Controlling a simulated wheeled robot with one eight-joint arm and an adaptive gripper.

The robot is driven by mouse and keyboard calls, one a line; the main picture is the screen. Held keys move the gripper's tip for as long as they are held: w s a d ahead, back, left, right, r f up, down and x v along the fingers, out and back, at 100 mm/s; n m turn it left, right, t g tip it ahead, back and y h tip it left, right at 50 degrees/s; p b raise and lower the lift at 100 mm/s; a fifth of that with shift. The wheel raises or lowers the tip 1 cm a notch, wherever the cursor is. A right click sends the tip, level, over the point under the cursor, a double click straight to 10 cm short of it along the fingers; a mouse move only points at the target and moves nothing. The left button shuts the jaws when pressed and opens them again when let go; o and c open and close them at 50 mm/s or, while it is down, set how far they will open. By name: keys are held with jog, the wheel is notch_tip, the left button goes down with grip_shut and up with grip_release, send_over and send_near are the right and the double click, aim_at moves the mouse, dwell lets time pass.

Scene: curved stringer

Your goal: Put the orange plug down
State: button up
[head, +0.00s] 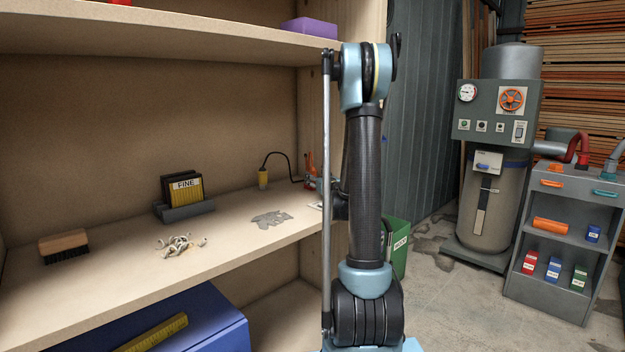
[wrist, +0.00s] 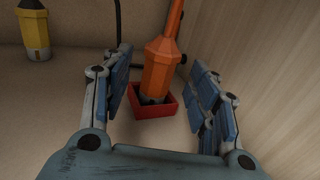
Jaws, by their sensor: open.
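The orange plug (wrist: 158,70) shows in the wrist view with its dark lower end inside a small red square tray (wrist: 138,111), tilted slightly. My gripper (wrist: 162,95) is open, with one blue-padded finger on each side of the plug and a visible gap to each. In the head view the orange plug (head: 311,163) is a small shape at the right end of the shelf, partly hidden by my arm. The gripper is mostly hidden there behind my arm.
A yellow plug (wrist: 34,32) with a black cord stands to the left; it also shows in the head view (head: 263,180). A wooden side wall (wrist: 262,60) is close on the right. A grey patch (head: 271,218), pale bent pieces (head: 181,246) and a brush (head: 63,246) lie on the shelf.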

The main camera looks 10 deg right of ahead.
jog(key=v, duration=0.7)
jog(key=shift+s, duration=0.25)
